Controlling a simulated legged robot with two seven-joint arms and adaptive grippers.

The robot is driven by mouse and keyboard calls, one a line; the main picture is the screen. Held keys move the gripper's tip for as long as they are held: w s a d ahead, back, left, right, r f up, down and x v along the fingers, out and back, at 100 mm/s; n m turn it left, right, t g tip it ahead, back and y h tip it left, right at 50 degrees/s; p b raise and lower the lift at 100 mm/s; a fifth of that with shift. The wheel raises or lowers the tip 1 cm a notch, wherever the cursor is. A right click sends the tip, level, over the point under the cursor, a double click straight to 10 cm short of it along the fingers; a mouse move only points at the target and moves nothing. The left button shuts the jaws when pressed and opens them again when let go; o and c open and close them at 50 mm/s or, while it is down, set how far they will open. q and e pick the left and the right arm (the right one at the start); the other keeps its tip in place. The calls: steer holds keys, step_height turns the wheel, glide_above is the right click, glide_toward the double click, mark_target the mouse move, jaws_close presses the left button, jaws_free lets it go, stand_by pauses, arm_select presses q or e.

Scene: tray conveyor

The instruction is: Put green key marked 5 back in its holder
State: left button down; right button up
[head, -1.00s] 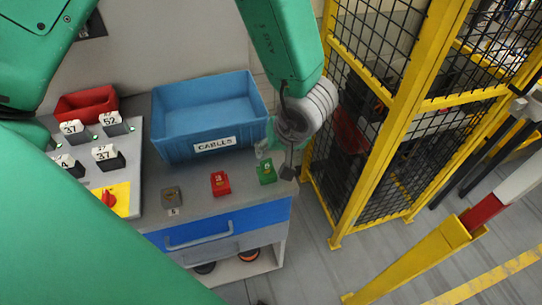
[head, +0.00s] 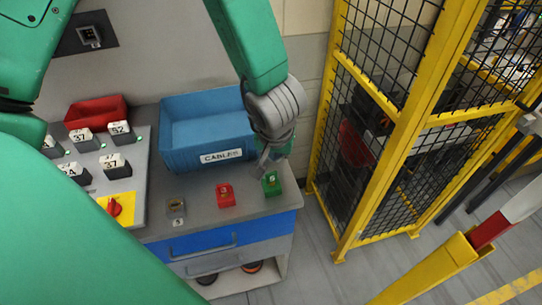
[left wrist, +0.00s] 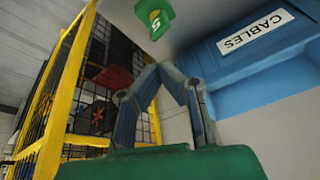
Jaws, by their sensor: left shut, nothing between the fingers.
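The green key (head: 272,184) stands on the grey bench top near its right front corner, with a light mark on top. In the left wrist view the green key (left wrist: 154,16) is at the top edge, with a figure that looks like 5. A small grey holder (head: 176,206) with a tag reading 5 sits at the front of the bench, left of a red key (head: 225,195). My left gripper (head: 263,168) is shut and empty, just behind and left of the green key. Its fingertips (left wrist: 160,70) meet below the key in the wrist picture, apart from it. My right gripper is not in view.
A blue bin marked CABLES (head: 190,157) stands behind the keys, close to my left gripper. A panel with numbered blocks and a red knob (head: 114,208) is at left. A yellow mesh fence (head: 400,130) rises right of the bench.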

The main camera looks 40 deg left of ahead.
mark_target(272, 172)
arm_select(q)
steer(key=f+b, duration=0.1)
steer(key=f+m+h+b, duration=0.1)
steer(key=f, duration=0.1)
steer(key=a+f+m+b, duration=0.1)
steer(key=f+b, duration=0.1)
steer(key=shift+s, duration=0.15)
steer(key=shift+w+a+f+b, duration=0.1)
steer(key=shift+w+f+b, duration=0.15)
steer(key=shift+f+b, duration=0.45)
steer(key=shift+r, duration=0.1)
